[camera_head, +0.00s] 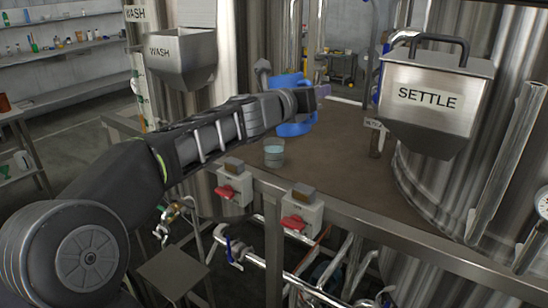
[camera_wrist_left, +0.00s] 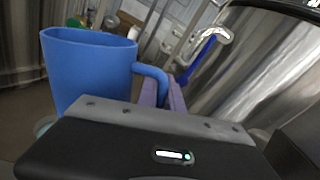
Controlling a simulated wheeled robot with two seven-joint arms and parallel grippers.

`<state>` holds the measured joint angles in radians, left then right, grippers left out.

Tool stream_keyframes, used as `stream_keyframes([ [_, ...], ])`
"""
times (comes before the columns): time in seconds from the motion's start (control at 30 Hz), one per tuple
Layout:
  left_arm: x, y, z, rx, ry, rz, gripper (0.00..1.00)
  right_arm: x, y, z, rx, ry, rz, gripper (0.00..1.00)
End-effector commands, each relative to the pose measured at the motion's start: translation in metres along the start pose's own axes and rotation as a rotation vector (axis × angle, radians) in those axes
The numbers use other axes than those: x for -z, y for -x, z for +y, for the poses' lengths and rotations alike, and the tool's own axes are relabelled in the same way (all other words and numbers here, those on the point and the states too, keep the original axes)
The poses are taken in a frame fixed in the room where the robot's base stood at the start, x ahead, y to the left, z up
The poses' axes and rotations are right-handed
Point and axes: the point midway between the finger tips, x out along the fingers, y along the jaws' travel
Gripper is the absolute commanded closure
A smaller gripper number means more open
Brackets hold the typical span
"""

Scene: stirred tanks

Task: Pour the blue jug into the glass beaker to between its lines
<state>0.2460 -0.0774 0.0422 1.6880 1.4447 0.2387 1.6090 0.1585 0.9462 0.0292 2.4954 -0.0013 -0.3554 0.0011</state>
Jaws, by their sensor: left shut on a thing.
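The blue jug (camera_head: 291,129) is behind my left forearm in the head view, over the brown table top, and the arm hides its middle. In the left wrist view the jug (camera_wrist_left: 88,70) looks close to upright, with its handle toward the fingers. My left gripper (camera_head: 322,91) is shut on the jug's handle; its purple fingers (camera_wrist_left: 168,93) show there in the wrist view. I cannot tell whether the jug's base touches the table. The glass beaker (camera_head: 274,154) stands near the table's front edge, in front of the jug. It looks pale blue inside; its lines are too small to read. My right gripper is not in view.
The brown table top (camera_head: 345,150) is mostly clear right of the beaker. A SETTLE hopper (camera_head: 430,100) and a large steel tank stand at right, a WASH hopper (camera_head: 182,58) at left. Two red-handled switch boxes (camera_head: 301,210) sit along the front rail.

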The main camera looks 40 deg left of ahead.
Motion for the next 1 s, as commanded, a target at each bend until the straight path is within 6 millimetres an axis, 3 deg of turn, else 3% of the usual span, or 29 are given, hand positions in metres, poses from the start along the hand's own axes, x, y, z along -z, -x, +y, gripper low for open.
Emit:
stream_keyframes([
  [1.0, 0.008, -0.002, 0.009, 0.0, -0.211, -0.046, 1.0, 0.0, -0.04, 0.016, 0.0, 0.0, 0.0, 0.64],
])
